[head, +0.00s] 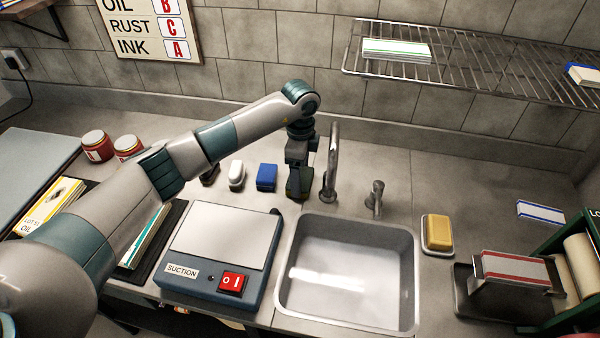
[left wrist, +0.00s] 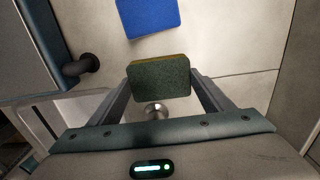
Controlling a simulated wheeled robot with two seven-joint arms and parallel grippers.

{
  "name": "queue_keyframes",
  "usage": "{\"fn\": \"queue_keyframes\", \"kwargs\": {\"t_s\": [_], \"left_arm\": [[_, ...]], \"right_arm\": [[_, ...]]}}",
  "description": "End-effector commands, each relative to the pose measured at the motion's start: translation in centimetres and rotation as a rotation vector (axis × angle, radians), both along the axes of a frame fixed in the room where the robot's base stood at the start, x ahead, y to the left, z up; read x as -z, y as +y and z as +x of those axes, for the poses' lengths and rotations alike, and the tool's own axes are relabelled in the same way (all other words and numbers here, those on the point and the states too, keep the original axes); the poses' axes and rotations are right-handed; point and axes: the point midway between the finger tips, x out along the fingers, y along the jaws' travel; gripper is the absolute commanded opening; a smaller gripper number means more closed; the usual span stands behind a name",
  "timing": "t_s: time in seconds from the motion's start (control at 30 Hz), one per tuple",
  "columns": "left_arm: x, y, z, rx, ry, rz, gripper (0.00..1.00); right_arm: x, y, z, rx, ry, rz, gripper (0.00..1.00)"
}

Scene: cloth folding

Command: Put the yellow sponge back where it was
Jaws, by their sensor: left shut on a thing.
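My left gripper (head: 297,184) is behind the sink's back left corner, pointing down, beside the tap. It is shut on a sponge (left wrist: 158,78) with a dark green face and a thin yellow edge, held between its two fingers in the left wrist view. In the head view the sponge is mostly hidden by the gripper, and I cannot tell whether it touches the counter. A blue sponge (head: 266,177) lies just left of the gripper; it also shows in the left wrist view (left wrist: 147,16). A yellow block (head: 438,230) sits in a white dish right of the sink. My right gripper is not in view.
A white block (head: 237,175) and a dark one (head: 210,174) continue the row to the left. The tap (head: 331,165) stands close to the gripper's right. The sink (head: 348,270) and suction box (head: 215,250) are in front. A wire shelf (head: 480,60) hangs behind.

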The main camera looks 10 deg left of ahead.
Motion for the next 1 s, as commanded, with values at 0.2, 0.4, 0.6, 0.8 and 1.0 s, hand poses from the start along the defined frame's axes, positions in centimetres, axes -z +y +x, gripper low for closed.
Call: {"fn": "queue_keyframes", "kwargs": {"t_s": [0.2,0.4,0.6,0.8,1.0], "left_arm": [[0.2,0.0,0.0,0.000,0.000,0.000,0.92],[0.2,0.0,0.0,0.000,0.000,0.000,0.92],[-0.3,0.0,0.0,0.000,-0.001,0.000,0.92],[-2.0,0.0,0.1,0.001,-0.003,-0.001,0.92],[-5.3,0.0,0.1,0.001,-0.004,0.000,0.92]], "right_arm": [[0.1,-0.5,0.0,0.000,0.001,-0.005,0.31],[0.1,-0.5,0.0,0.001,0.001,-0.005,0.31],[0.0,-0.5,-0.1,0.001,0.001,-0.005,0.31],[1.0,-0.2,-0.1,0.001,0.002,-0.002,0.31],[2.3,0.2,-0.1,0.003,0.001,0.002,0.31]]}}
